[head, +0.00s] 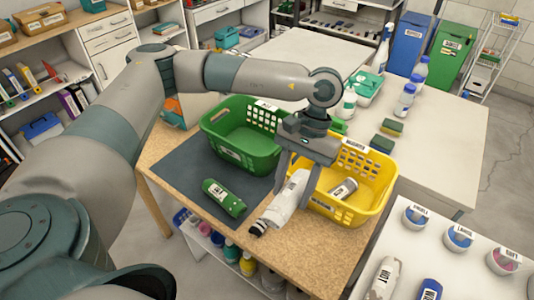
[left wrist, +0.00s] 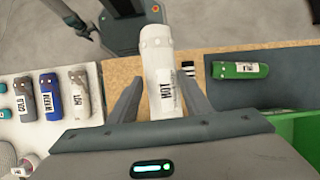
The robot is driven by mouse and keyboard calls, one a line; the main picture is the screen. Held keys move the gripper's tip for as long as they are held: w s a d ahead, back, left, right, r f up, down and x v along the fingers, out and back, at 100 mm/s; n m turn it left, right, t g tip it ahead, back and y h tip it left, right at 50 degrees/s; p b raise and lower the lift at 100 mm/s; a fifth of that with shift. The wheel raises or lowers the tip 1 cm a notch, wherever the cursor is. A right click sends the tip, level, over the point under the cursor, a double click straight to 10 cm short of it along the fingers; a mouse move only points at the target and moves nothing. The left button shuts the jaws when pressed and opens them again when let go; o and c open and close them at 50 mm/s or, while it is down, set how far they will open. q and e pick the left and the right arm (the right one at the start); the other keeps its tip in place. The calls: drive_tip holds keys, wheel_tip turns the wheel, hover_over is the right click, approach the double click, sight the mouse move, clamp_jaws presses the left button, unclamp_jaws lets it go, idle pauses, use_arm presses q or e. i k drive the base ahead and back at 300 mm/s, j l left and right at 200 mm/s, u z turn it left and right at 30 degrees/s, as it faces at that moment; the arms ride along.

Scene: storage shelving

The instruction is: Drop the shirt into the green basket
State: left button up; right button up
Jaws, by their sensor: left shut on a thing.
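A white rolled shirt (head: 290,198) with a black-printed label is held between the fingers of my left gripper (head: 296,185), in front of the yellow basket. It also shows in the left wrist view (left wrist: 158,50), between both fingers. The green basket (head: 243,160) stands on the dark mat, left of the gripper, and looks empty. Its green side shows in the left wrist view (left wrist: 290,150). A dark arm-like part at the top left of the left wrist view (left wrist: 78,22) may be my right gripper; its jaws are unclear.
A yellow basket (head: 377,190) holds a grey rolled item (head: 343,188). A green roll (head: 223,197) lies on the mat (head: 185,165) before the green basket. Bottles and sponges stand on the white table behind. More rolls lie on the right-hand white table (head: 470,285).

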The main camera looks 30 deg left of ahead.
sight(247, 148)
drive_tip(key=i+j+z, duration=0.1)
drive_tip(key=j+z, duration=0.2)
drive_tip(key=j, duration=0.6)
drive_tip(key=j+z, duration=0.3)
drive_tip(key=j, duration=0.6)
drive_tip(key=k+j+z, duration=0.15)
drive_tip(key=j+z, duration=0.2)
drive_tip(key=j, duration=0.55)
